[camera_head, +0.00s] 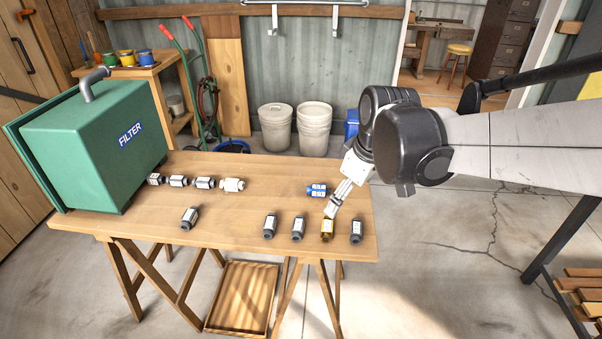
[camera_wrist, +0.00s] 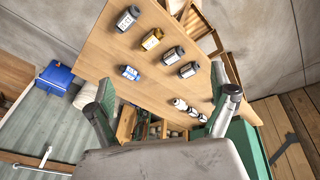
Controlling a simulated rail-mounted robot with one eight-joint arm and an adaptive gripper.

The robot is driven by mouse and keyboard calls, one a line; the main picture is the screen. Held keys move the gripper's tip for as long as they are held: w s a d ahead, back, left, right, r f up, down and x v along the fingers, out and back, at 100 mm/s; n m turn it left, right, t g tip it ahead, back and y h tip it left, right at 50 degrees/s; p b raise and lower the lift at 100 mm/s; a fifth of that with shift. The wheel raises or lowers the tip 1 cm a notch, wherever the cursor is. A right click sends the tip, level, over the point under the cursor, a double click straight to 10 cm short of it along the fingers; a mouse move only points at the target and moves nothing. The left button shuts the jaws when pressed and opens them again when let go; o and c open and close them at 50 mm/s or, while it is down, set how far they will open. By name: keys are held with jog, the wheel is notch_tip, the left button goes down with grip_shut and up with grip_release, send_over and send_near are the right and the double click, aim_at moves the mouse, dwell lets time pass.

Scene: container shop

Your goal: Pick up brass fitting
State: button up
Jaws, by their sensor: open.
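The brass fitting (camera_head: 327,229) lies near the front edge of the wooden workbench (camera_head: 240,214), in a row between dark grey fittings. It also shows in the wrist view (camera_wrist: 152,39), golden with a white label. My gripper (camera_head: 334,206) is above the bench's right part, just behind the brass fitting in the head view. Its fingers (camera_wrist: 168,95) are spread wide apart in the wrist view, with nothing between them. The gripper does not appear to touch the fitting.
Dark grey fittings (camera_head: 298,228) (camera_head: 356,232) flank the brass one closely. A blue fitting (camera_head: 317,189) lies behind it, left of my gripper. Pale-labelled fittings (camera_head: 204,183) line up beside the green filter box (camera_head: 100,140). The bench's middle is clear.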

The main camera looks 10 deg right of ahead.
jog(key=w+f+n+g+p, duration=0.1)
jog(key=w+f+n+g, duration=0.1)
jog(key=w+f+n, duration=0.3)
jog(key=n+g+y, duration=0.1)
jog(key=n, duration=0.1)
send_near(327, 225)
jog(key=f, duration=0.3)
jog(key=a+f, duration=0.1)
jog(key=f, duration=0.6)
jog(key=shift+w+a+f, duration=0.15)
jog(key=shift+w+f, duration=0.05)
jog(key=shift+w, duration=0.05)
jog(key=c, duration=1.3)
jog(key=shift+r, duration=0.1)
